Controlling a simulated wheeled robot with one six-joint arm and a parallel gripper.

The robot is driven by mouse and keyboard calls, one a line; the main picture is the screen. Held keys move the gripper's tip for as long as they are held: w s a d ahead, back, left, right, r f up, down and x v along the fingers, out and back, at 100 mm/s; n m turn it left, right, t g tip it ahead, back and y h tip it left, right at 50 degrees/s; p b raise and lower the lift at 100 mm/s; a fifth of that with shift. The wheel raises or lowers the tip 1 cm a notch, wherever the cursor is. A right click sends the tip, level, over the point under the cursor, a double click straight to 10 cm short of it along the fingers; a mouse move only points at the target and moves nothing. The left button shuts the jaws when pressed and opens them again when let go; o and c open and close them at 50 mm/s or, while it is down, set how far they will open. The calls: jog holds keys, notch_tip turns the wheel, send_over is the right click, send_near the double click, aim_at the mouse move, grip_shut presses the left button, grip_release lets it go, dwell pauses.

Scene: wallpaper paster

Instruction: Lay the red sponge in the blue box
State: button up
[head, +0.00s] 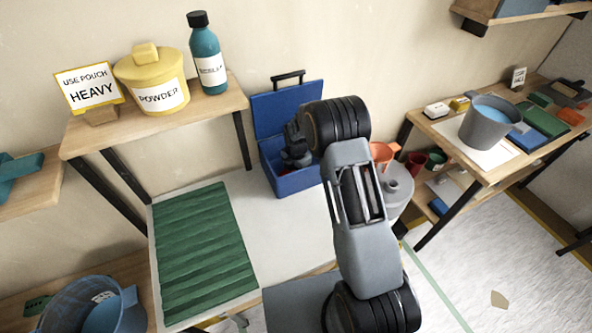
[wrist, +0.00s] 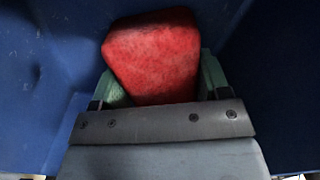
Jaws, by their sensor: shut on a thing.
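The blue box (head: 294,181) stands open on the white-topped table, its lid (head: 270,109) raised at the back. My gripper (head: 296,150) reaches down into the mouth of the box, and my arm covers part of the box's right side. In the wrist view the red sponge (wrist: 155,58) sits between the two greenish fingers of my gripper (wrist: 158,84), which is shut on it. Blue box walls (wrist: 275,80) surround the sponge there. Whether the sponge touches the box floor I cannot tell. The sponge is hidden in the head view.
A green ribbed mat (head: 203,255) lies on the table left of the box. A shelf at the upper left holds a yellow powder tub (head: 152,80), a teal bottle (head: 208,55) and a sign (head: 88,88). A grey bucket (head: 487,122) stands on the right-hand table.

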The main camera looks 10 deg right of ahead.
jog(key=shift+f, duration=0.15)
jog(key=o, duration=0.7)
jog(key=shift+c, duration=0.2)
